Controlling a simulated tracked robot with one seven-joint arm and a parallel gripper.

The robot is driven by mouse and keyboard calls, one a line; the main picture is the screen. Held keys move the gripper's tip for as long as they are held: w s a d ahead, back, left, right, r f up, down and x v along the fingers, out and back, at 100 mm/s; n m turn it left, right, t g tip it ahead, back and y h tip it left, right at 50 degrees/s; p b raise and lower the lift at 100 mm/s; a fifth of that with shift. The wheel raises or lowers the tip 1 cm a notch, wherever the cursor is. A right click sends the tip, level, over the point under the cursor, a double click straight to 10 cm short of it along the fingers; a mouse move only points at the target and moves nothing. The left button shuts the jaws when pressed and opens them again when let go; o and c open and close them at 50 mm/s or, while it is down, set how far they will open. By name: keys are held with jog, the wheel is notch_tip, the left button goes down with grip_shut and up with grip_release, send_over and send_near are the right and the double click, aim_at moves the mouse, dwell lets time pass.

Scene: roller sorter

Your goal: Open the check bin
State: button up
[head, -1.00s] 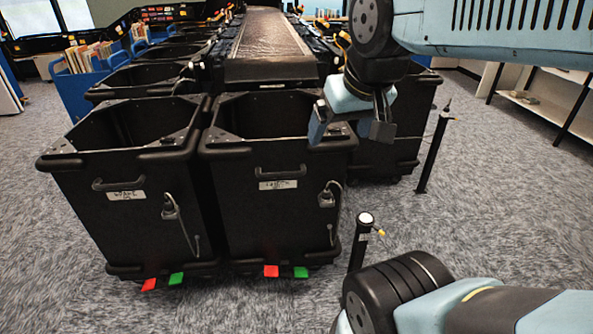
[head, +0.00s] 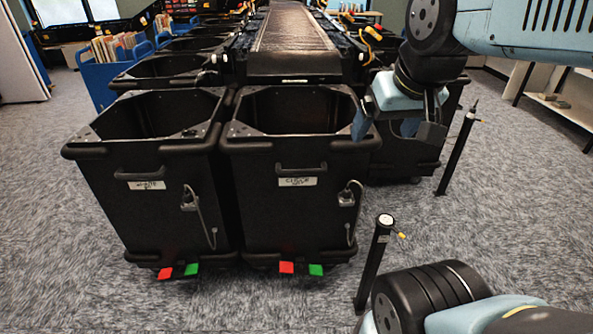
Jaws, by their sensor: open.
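Two black wheeled bins with open tops stand side by side in front of me. The left bin (head: 150,215) and the right bin (head: 285,215) each have a front handle, a white label, and a fitting with a cable. The right bin's label (head: 297,182) is too blurred to read surely, as is the left bin's label (head: 147,185); I cannot tell which is the check bin. Each bin has a red and a green pedal at its foot, such as the right bin's red pedal (head: 286,267) and green pedal (head: 316,269). My gripper (head: 396,128) is open and empty, by the right bin's far right rim.
A conveyor (head: 291,45) runs back between further black bins. A short black post (head: 374,262) stands right of the right bin, and a taller post (head: 457,150) stands behind it. A blue book cart (head: 105,75) is at back left. Carpet in front of the bins is clear.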

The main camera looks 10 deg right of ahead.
jog(key=shift+f, duration=0.1)
jog(key=shift+c, duration=0.8)
jog(key=w+a+f+m+g, duration=0.1)
jog(key=w+a+f+m+y, duration=0.1)
jog(key=a+f+m+g+y, duration=0.1)
jog(key=f+m, duration=0.1)
jog(key=shift+w+f+g, duration=0.1)
jog(key=shift+w+g, duration=0.2)
jog(key=shift+w, duration=0.1)
jog(key=c, duration=0.6)
jog(key=shift+o, duration=0.2)
jog(key=w+a+f+m+g+y, duration=0.1)
jog(key=w+a+f+m+y, duration=0.2)
jog(key=w+f+m+y, duration=0.45)
jog(key=w+a+f+m+g+y, duration=0.1)
jog(key=w+a+f+m+y, duration=0.3)
jog(key=m, duration=0.6)
jog(key=m+t+h, duration=0.4)
jog(key=m+t, duration=0.8)
jog(key=m, duration=1.5)
send_near(305, 173)
jog(key=shift+n+y, duration=0.25)
jog(key=x, duration=1.1)
jog(key=shift+w+a+f, duration=0.1)
jog(key=shift+w+f, duration=0.1)
jog(key=shift+f, duration=0.05)
jog(key=shift+c, duration=0.4)
